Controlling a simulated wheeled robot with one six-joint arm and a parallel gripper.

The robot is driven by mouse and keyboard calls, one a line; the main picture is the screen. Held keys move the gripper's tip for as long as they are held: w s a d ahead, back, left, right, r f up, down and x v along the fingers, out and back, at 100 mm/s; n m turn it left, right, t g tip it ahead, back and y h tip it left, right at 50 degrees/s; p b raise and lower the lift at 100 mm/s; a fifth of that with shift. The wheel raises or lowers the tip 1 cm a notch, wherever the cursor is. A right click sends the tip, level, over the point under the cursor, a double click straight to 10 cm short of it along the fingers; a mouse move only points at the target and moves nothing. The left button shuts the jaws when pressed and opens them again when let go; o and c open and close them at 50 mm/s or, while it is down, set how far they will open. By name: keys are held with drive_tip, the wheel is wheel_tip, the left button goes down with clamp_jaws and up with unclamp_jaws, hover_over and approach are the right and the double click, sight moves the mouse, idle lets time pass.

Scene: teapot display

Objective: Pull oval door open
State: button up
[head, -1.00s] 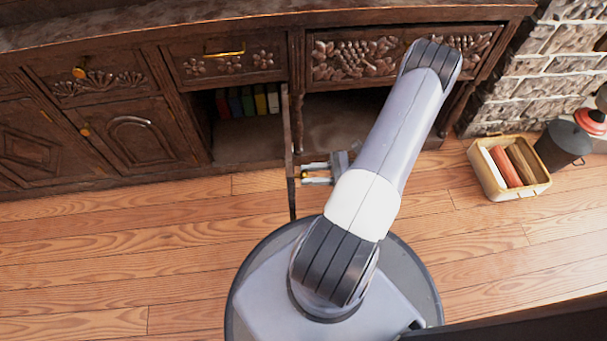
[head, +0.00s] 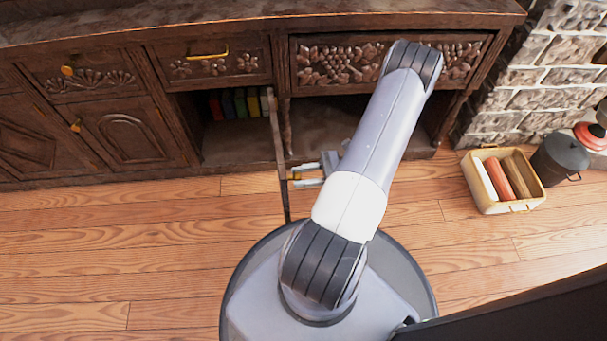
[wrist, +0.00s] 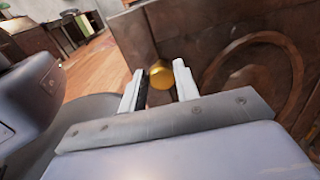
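The oval door (head: 276,135) stands swung out from the cabinet, seen almost edge-on in the head view. Its carved oval face (wrist: 250,75) fills the right of the wrist view. A round gold knob (wrist: 161,76) on that face sits between the fingertips of my gripper (wrist: 160,76) and fills the gap between them. In the head view my gripper (head: 306,174) is at the right side of the door, low down, partly behind my own arm. The fingers appear closed on the knob, though their contact is small to see.
The compartment (head: 225,135) left of the door is uncovered, with coloured books (head: 240,104) inside. A carved drawer (head: 340,62) sits above right. A yellow crate (head: 515,207) and a dark bucket (head: 563,152) stand at right by the stone wall. The wooden floor (head: 130,245) at left is clear.

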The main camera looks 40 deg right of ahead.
drive_tip(key=o, duration=0.3)
drive_tip(key=shift+o, duration=0.2)
drive_tip(key=p+v, duration=0.2)
drive_tip(key=v, duration=0.8)
drive_tip(key=shift+s+d, duration=0.2)
drive_tip(key=shift+d, duration=0.15)
drive_tip(key=shift+a, duration=0.1)
drive_tip(key=b+x, duration=0.2)
drive_tip(key=x, duration=0.9)
drive_tip(key=shift+r, duration=0.15)
